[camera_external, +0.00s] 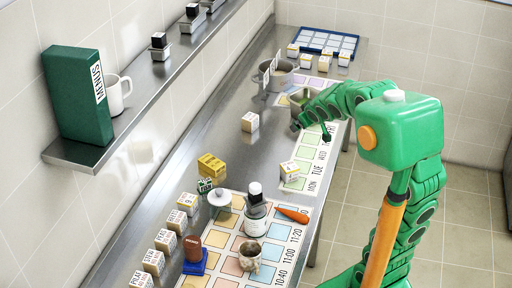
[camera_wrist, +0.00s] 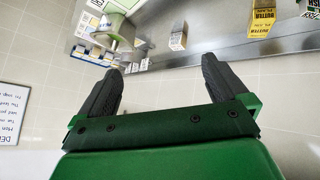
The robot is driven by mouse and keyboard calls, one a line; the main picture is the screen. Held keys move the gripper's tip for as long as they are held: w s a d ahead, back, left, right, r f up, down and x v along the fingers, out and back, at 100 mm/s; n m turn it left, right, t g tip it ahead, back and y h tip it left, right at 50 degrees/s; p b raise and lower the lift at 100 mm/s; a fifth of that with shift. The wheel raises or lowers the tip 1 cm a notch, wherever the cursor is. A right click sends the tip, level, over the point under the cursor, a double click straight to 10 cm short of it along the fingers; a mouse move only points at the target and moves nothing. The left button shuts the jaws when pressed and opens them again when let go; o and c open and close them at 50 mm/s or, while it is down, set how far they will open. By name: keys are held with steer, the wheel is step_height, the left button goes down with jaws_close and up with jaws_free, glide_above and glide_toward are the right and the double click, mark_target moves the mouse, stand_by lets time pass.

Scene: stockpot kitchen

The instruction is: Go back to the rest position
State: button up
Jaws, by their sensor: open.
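My gripper (camera_external: 312,128) is at the end of my green arm, over the far middle part of the steel counter in the outside view. In the wrist view my gripper (camera_wrist: 160,68) has its two dark fingers wide apart, with nothing between them. A small labelled block (camera_external: 249,122) stands on the counter to its left. Another block (camera_external: 289,170) stands nearer, on the coloured day strip (camera_external: 297,184).
A grey pot (camera_external: 275,84) and a blue tray (camera_external: 323,42) with blocks are at the far end. A wall shelf (camera_external: 130,125) runs along the left.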

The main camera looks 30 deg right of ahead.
steer(key=s+a+f+g, duration=0.1)
steer(key=s+f+g, duration=0.1)
steer(key=s, duration=0.9)
steer(key=s+a+f+m+g+y, duration=0.1)
steer(key=s+g, duration=0.3)
steer(key=s, duration=0.8)
steer(key=s+a+f+m+g+y, duration=0.1)
steer(key=s+f+g, duration=0.3)
steer(key=s, duration=0.7)
steer(key=shift+s+a, duration=0.4)
steer(key=shift+a, duration=0.05)
